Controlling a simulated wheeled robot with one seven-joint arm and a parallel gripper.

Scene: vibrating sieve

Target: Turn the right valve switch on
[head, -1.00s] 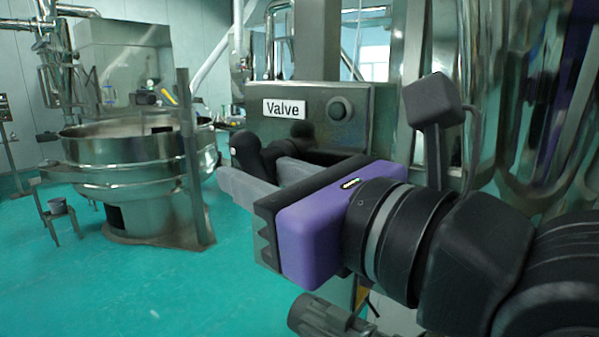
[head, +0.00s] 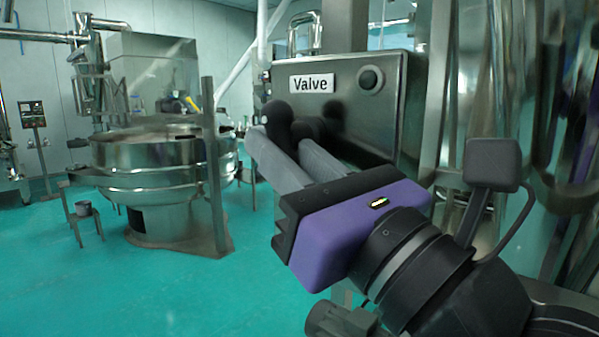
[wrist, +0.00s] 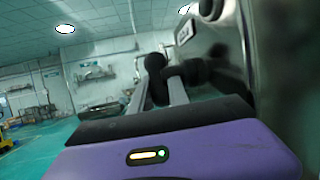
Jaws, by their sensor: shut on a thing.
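The grey metal valve box (head: 345,100) with its white "Valve" label (head: 312,83) stands at the upper middle in the head view. A black switch handle (head: 278,117) with a rounded end sticks out from its front, below and left of the label. The handle also shows in the wrist view (wrist: 155,62). My purple gripper (head: 285,143) reaches up-left to it, with its two grey fingers shut on the handle. The fingers and the handle hide part of each other. No other valve switch is clearly visible.
A round black button (head: 370,80) sits on the box, right of the label. A large steel sieve (head: 150,165) stands at the left, with a post (head: 214,165) beside it. Shiny steel vessels (head: 480,75) crowd the right. The green floor (head: 130,285) is clear at lower left.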

